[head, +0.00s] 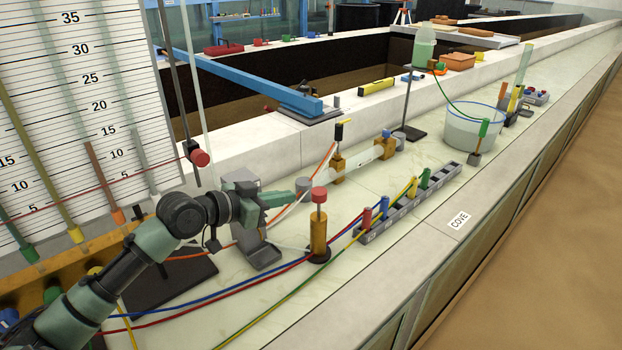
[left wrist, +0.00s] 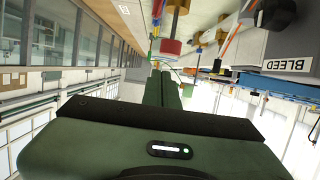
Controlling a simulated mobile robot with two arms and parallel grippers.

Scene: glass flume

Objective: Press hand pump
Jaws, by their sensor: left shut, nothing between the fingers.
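The hand pump (head: 318,236) stands upright on the pale ledge, a brass cylinder on a dark round base. Its red cap (head: 319,194) sits raised on top, with a short rod below it. My left gripper (head: 294,198) is shut and empty, its green fingers just left of the cap at about its height. In the left wrist view the red cap (left wrist: 170,48) and brass body (left wrist: 179,20) appear upside down, just beyond the shut fingertips (left wrist: 164,75). I cannot tell whether the fingers touch the cap. My right gripper is not in view.
A grey manifold (head: 410,205) with coloured plugs and hoses lies right of the pump. A clear tube with brass fittings (head: 338,168) is behind it. A water bucket (head: 470,128) stands farther right. A block labelled BLEED (left wrist: 290,65) shows in the left wrist view.

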